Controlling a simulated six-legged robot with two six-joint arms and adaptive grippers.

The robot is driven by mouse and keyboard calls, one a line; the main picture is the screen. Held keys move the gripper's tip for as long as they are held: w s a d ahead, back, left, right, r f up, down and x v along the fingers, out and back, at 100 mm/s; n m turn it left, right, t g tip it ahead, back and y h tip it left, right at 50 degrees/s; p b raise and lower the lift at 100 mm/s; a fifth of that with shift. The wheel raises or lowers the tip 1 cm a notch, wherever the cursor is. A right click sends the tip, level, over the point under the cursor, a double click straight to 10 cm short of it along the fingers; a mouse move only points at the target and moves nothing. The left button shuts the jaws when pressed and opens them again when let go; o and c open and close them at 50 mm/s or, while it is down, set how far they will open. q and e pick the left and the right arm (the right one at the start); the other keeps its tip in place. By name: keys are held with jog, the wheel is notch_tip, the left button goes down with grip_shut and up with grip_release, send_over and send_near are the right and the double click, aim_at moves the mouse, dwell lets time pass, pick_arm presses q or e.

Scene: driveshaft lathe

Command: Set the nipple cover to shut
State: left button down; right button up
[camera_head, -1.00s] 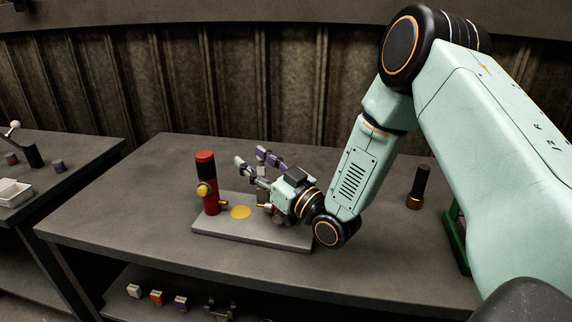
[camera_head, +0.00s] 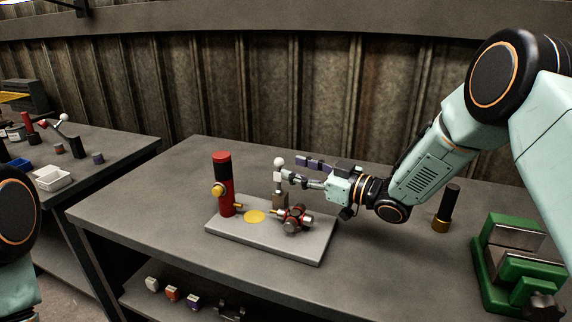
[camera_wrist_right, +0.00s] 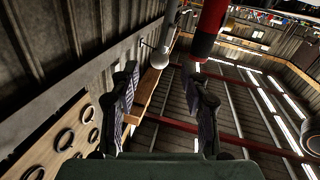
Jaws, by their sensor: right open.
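In the right wrist view the white ball (camera_wrist_right: 160,59) shows ahead between the fingers. My left gripper is out of view.
A black cylinder with a brass base (camera_head: 447,207) and a green vise (camera_head: 515,268) stand to the right. Several small blocks lie on the lower shelf. Another bench with a white tray (camera_head: 53,179) is at the left. The bench front is clear.

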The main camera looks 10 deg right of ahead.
aim_at(283, 164)
jog(key=x, duration=0.4)
jog(key=shift+w+a+f, duration=0.1)
jog(key=shift+a+f, duration=0.05)
jog(key=shift+a, duration=0.1)
jog(key=shift+w+a, duration=0.15)
jog(key=shift+w, duration=0.3)
jog(key=shift+w+a, duration=0.1)
jog(key=shift+a, duration=0.25)
jog(key=shift+d, duration=0.25)
jog(key=c, duration=0.3)
jog(key=shift+a, duration=0.15)
jog(key=c, duration=0.5)
grip_shut()
